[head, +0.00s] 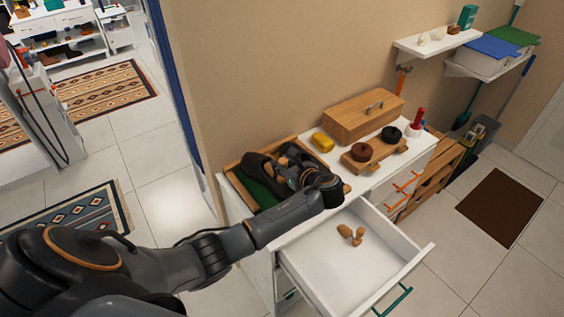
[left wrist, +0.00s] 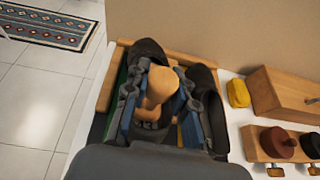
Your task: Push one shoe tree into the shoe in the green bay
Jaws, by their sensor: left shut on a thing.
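My left gripper (head: 292,176) is over the wooden tray (head: 232,184) on top of the white cabinet. In the left wrist view, the gripper (left wrist: 160,98) is shut on a light wooden shoe tree (left wrist: 163,82), with a finger on each side. A dark shoe (left wrist: 150,50) lies in the green bay (left wrist: 122,72), beyond and under the shoe tree. How far the shoe tree reaches into it is hidden by the gripper. A second dark shoe (left wrist: 203,78) lies to the right. My right gripper is not in view.
The open white drawer (head: 330,268) holds loose wooden pieces (head: 351,235). A yellow block (head: 322,141), a wooden box (head: 362,115) and a wooden holder (head: 373,158) with two round tins stand right of the tray. A wall rises behind.

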